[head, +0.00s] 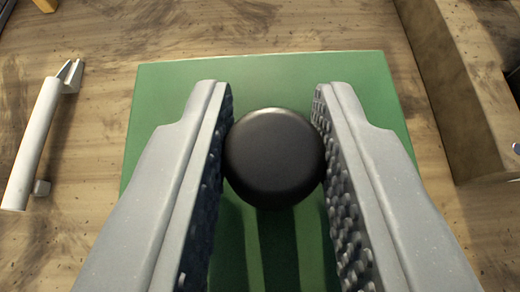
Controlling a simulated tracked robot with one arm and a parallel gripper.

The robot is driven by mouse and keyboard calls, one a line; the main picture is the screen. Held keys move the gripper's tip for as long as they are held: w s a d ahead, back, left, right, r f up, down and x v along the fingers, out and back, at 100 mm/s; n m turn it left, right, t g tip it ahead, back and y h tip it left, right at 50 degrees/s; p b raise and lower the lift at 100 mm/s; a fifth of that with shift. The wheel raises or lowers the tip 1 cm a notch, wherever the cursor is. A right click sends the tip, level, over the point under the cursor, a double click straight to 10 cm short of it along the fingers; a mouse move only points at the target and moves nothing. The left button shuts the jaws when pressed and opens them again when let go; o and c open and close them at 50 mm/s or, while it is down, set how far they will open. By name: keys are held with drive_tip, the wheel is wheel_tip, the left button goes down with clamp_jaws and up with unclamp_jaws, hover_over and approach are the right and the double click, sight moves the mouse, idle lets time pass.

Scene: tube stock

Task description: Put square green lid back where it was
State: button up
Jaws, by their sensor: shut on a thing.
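The square green lid (160,95) fills the middle of the head view, below my gripper. A round black knob (275,155) sits at its centre. My gripper (273,110) has one grey finger on each side of the knob, with the textured inner pads against it, and is shut on it. The near part of the lid is hidden behind the fingers. I cannot tell whether the lid rests on the surface or hangs above it.
A white handle-like piece (35,145) lies on the worn wooden surface (100,40) at left. A wooden beam or box wall (460,90) runs along the right, with dark items beyond it. A small yellow object (46,5) shows at top left. Bare wood lies beyond the lid.

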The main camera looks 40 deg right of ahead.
drive_tip(key=shift+f+b, duration=0.85)
drive_tip(key=shift+b, duration=0.25)
drive_tip(key=o, duration=1)
drive_tip(key=shift+r, duration=0.15)
drive_tip(key=r+p, duration=0.1)
drive_tip(key=p, duration=0.1)
drive_tip(key=shift+r+p, duration=0.25)
drive_tip(key=shift+p, duration=0.05)
drive_tip(key=v, duration=1.2)
drive_tip(key=shift+f, duration=0.25)
drive_tip(key=s+d+r+n+t+y, duration=0.2)
drive_tip(key=s+r, duration=0.3)
drive_tip(key=r, duration=0.7)
drive_tip(key=s+d+r+n+t+y, duration=0.2)
drive_tip(key=s+r, duration=0.4)
drive_tip(key=r, duration=0.7)
drive_tip(key=s+d+r+n+t+y, duration=0.2)
drive_tip(key=s+r+n+y, duration=0.1)
drive_tip(key=r, duration=1)
drive_tip(key=shift+s+n+y, duration=0.4)
drive_tip(key=shift+s+n, duration=0.1)
drive_tip(key=shift+s, duration=0.9)
